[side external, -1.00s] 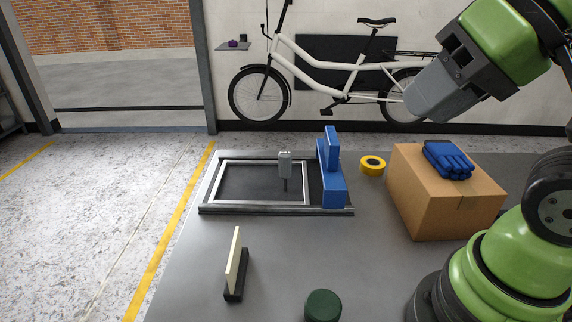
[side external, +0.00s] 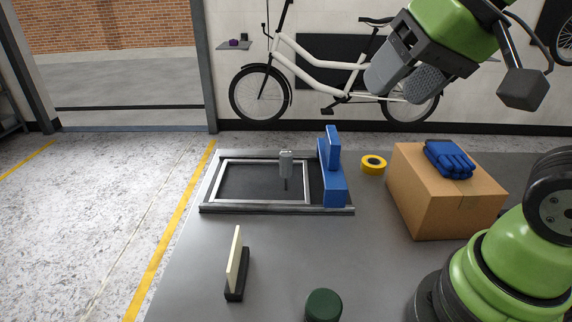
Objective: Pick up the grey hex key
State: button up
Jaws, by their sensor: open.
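A small grey block with a thin dark shaft pointing down, which looks like the grey hex key (side external: 286,164), is upright over the framed dark tray (side external: 258,208). I cannot tell whether its tip touches the tray floor. A blue block fixture (side external: 333,185) stands just to its right. My gripper (side external: 405,78) is high at the upper right, well above and apart from the key. Its two grey fingers are spread with nothing between them.
A cardboard box (side external: 440,205) with blue gloves (side external: 449,158) on top stands right of the tray. Yellow tape (side external: 373,165) lies between them. A cream panel in a dark stand (side external: 235,268) and a dark green cylinder (side external: 323,305) are in front. The middle table is clear.

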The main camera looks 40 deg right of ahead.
jog(key=w+d+f+g+h, duration=0.1)
jog(key=w+d+f+h, duration=0.15)
jog(key=w, duration=0.75)
jog(key=m+g, duration=0.1)
send_near(287, 154)
jog(key=shift+g+h, duration=0.35)
jog(key=shift+g, duration=0.05)
jog(key=x, duration=0.4)
jog(key=a+x, duration=0.1)
jog(key=x, duration=0.1)
jog(key=shift+w+f, duration=0.2)
jog(key=shift+d+x, duration=0.1)
jog(key=shift+x, duration=1.5)
jog(key=shift+d+x, duration=0.15)
jog(key=shift+x, duration=1.4)
jog(key=shift+w+r, duration=0.15)
jog(key=c, duration=1)
